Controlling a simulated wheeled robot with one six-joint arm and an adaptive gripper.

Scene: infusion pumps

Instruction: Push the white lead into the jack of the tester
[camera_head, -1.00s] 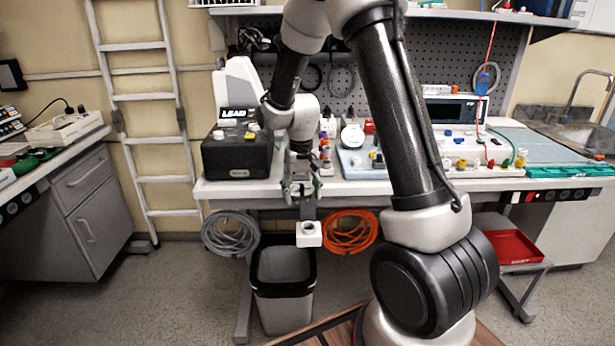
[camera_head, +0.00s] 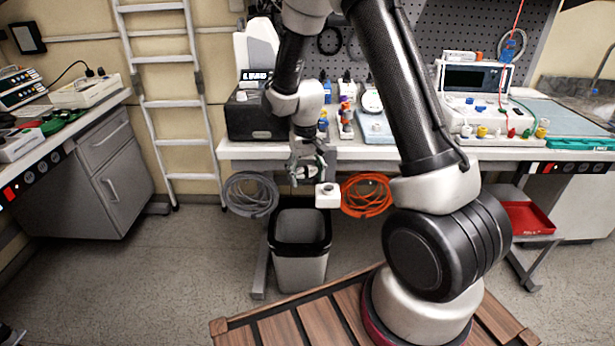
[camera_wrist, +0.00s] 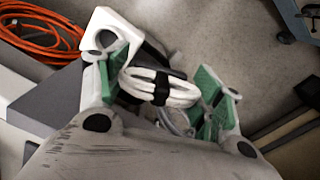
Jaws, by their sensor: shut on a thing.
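My gripper (camera_head: 307,174) hangs in front of the bench's front edge. In the wrist view, its green pads (camera_wrist: 162,88) are shut on a coiled white lead (camera_wrist: 150,84) with a black band around it. The lead's plug end cannot be made out. A white block (camera_head: 328,195) with a round opening is just right of and below my gripper in the head view. In the wrist view the block (camera_wrist: 113,32) is beside the left finger. I cannot tell whether it is the tester's jack. On the bench, a pale panel (camera_head: 462,110) with coloured jacks stands at the right.
A grey cable coil (camera_head: 250,194) and an orange coil (camera_head: 367,195) hang under the bench. A black-rimmed bin (camera_head: 300,262) stands below my gripper. A black box (camera_head: 252,121) is on the bench. A red tray (camera_head: 527,218) is low at right. The floor at left is clear.

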